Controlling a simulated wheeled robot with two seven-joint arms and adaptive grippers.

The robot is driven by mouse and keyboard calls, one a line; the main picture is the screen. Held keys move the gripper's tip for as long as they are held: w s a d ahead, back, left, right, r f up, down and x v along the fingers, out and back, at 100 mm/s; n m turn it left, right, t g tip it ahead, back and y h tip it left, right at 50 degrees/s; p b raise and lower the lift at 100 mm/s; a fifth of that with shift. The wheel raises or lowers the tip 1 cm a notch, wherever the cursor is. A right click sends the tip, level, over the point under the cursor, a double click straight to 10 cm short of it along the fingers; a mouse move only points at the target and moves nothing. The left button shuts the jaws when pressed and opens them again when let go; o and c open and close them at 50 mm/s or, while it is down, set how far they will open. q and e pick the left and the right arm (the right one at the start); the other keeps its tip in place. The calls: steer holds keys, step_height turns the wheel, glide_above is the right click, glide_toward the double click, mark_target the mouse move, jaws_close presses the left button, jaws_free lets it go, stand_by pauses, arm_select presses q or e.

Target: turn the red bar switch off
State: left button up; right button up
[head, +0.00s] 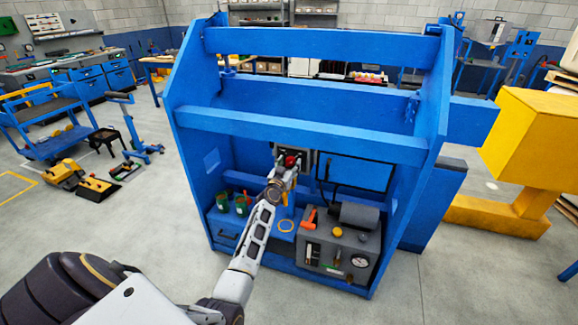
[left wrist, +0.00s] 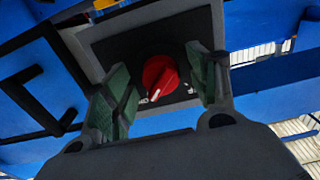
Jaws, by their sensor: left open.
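The red bar switch (left wrist: 160,76) is a round red knob with a pale mark, set on a dark plate (left wrist: 122,50) with a grey border. In the left wrist view it sits between the two green-padded fingers of my left gripper (left wrist: 165,88). The fingers are open, one on each side of the knob; I cannot tell whether either touches it. In the head view the red switch (head: 291,160) shows at the tip of my left gripper (head: 284,172), partly hidden by it. My right gripper is not in view.
The switch is inside a blue frame (head: 300,123) with crossbars above it. Below right stands a grey machine box (head: 340,245) with a gauge and an orange lever. Green cups (head: 222,201) stand at the lower left. A yellow block (head: 530,135) is at the right.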

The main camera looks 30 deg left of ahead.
arm_select(q)
steer(key=shift+c, duration=0.2)
steer(key=c, duration=1)
steer(key=shift+n, duration=2.3)
steer(key=n, duration=0.4)
steer(key=shift+d, duration=0.1)
steer(key=n, duration=0.4)
steer(key=shift+n, duration=0.3)
steer(key=n, duration=0.4)
steer(key=shift+r+n+p, duration=0.1)
steer(key=shift+n+p, duration=0.2)
steer(key=shift+n, duration=0.1)
